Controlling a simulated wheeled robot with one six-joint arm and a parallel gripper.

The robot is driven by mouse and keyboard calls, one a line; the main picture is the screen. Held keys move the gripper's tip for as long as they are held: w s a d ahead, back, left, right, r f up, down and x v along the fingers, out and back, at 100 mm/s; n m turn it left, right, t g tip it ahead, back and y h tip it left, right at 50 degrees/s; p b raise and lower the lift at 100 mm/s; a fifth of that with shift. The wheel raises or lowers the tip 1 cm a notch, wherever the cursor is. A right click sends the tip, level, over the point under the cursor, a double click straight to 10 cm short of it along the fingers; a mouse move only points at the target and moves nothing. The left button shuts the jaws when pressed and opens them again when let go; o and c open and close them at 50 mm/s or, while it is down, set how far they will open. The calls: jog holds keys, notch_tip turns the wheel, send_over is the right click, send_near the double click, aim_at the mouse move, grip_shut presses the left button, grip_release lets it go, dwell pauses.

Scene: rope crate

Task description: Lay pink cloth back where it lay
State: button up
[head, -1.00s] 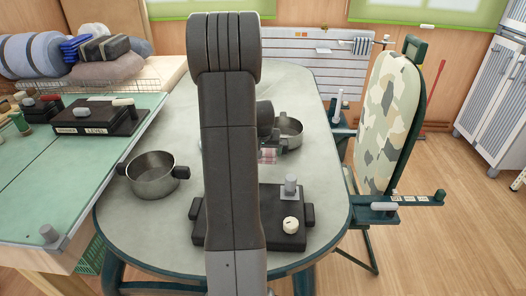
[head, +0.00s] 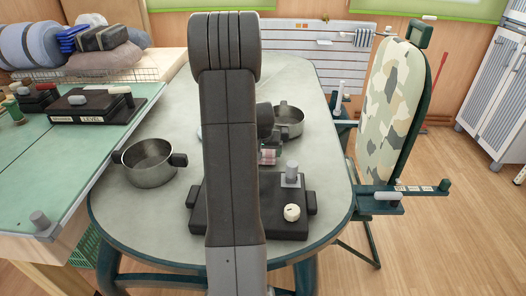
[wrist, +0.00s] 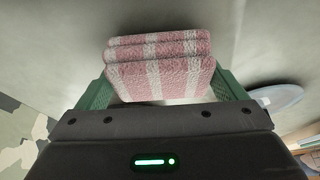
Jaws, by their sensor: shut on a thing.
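The pink cloth (wrist: 160,65) is a folded stack with pink and white stripes. It fills the space between the green fingers of my gripper (wrist: 165,88) in the wrist view, and my gripper is shut on it. In the head view a small part of the cloth (head: 268,156) shows just right of my arm, between the far pot and the black box. My arm hides most of the gripper and the cloth's left part there. I cannot tell whether the cloth touches the grey tabletop (head: 160,215).
One steel pot (head: 149,163) stands left of my arm and another pot (head: 288,121) stands behind it on the right. A camouflage board (head: 392,110) stands at the right edge.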

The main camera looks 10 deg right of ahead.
jog(key=shift+f+b, duration=0.5)
jog(key=shift+f, duration=0.1)
jog(key=o, duration=0.6)
jog(key=shift+r, duration=0.1)
jog(key=p+v, duration=0.1)
jog(key=v, duration=1.2)
jog(key=shift+s+r, duration=0.15)
jog(key=shift+r, duration=0.2)
